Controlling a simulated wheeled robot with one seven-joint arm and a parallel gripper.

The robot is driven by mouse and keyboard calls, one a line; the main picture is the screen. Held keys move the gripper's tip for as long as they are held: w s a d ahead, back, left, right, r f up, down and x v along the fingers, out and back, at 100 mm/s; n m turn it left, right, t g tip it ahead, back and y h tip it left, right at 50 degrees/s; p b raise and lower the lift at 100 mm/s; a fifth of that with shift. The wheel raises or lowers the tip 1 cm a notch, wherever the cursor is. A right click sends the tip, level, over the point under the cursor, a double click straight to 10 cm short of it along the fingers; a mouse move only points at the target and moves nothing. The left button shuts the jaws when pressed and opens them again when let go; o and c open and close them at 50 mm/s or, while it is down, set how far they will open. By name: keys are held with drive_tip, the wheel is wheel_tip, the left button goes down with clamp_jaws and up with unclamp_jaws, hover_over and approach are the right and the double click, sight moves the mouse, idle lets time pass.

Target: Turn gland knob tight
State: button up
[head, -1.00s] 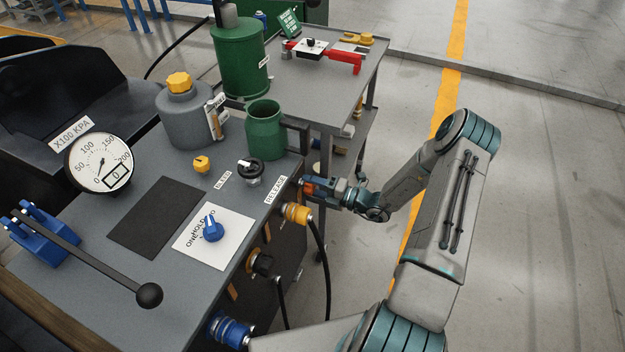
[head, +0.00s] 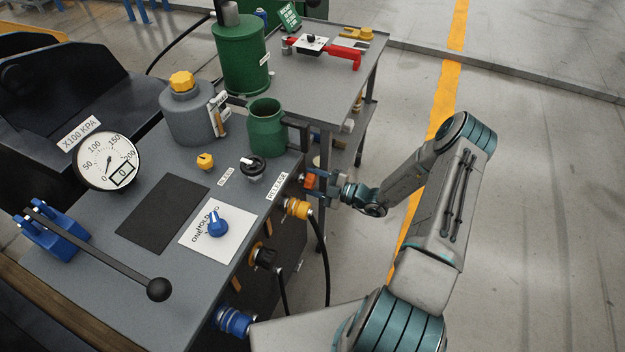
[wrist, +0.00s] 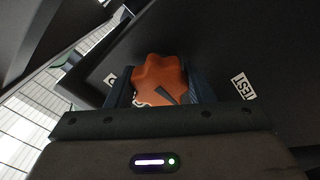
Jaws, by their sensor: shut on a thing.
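The orange lobed gland knob (wrist: 160,80) shows in the wrist view, with a dark pointer mark on its face. My gripper (wrist: 160,88) is shut on it, with one dark blue finger at each side. In the head view my gripper (head: 322,184) is at the bench's right side face, near the RELEASE label. A small part of the orange knob (head: 310,181) shows there between the fingers. The knob's stem and seat are hidden.
A green cup (head: 266,128) stands above on the bench (head: 75,262). The floor to the right is clear.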

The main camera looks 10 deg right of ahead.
drive_tip(key=shift+s+f+m, duration=0.1)
drive_tip(key=shift+m, duration=0.2)
drive_tip(key=o, duration=1)
drive_tip(key=b+v, duration=0.1)
drive_tip(key=v, duration=1.2)
drive_tip(key=shift+s+d, duration=0.25)
drive_tip(key=shift+d, duration=0.1)
